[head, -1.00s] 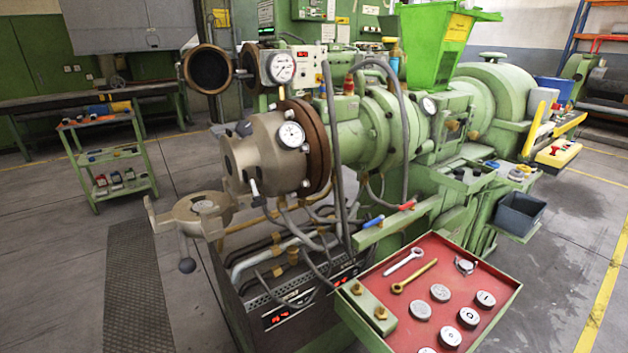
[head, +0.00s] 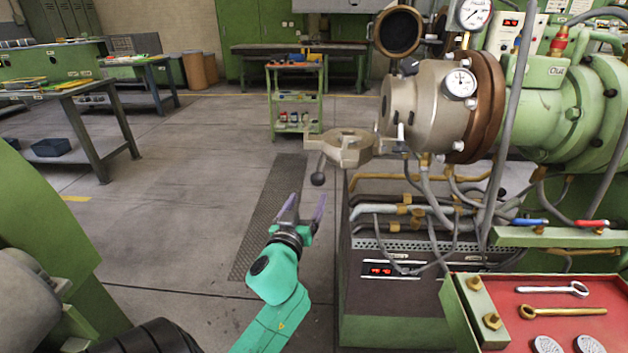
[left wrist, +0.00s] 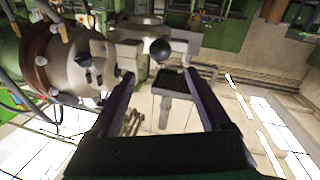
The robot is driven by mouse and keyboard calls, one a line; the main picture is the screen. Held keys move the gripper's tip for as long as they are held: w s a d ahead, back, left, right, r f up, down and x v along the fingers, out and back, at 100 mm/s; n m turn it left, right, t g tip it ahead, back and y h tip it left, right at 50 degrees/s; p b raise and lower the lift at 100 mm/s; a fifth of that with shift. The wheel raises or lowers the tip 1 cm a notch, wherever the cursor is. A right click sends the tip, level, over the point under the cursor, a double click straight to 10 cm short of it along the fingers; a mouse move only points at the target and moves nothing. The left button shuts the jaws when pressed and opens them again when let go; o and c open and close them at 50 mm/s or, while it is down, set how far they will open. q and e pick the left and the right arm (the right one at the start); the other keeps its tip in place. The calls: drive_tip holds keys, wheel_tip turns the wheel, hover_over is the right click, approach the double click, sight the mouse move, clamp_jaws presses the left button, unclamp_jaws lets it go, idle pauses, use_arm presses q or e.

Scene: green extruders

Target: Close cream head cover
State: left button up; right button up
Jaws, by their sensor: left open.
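The cream extruder head (head: 418,105) shows its round open front, with a pressure gauge (head: 459,83) on its side. Its cream head cover (head: 350,148) is swung open and lies roughly flat, low in front of the head. A dark ball knob (head: 318,179) hangs from it on a short lever. My left gripper (head: 306,208) is open and empty, below and in front of the cover. In the left wrist view the knob (left wrist: 160,48) shows beyond the gap between the open fingers (left wrist: 158,75), with the head (left wrist: 70,62) on the left. No contact can be made out.
A red tray (head: 550,310) with wrenches and round discs stands right. A control box with hoses (head: 400,270) is under the head. A green shelf cart (head: 297,100) is behind. Open floor (head: 190,180) lies left of the cover.

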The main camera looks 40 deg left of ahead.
sight(321, 171)
use_arm(q)
drive_tip(key=x, duration=1.4)
drive_tip(key=shift+w+a+f+p, duration=0.1)
drive_tip(key=shift+w+f+p, duration=0.05)
drive_tip(key=shift+p, duration=0.25)
clamp_jaws()
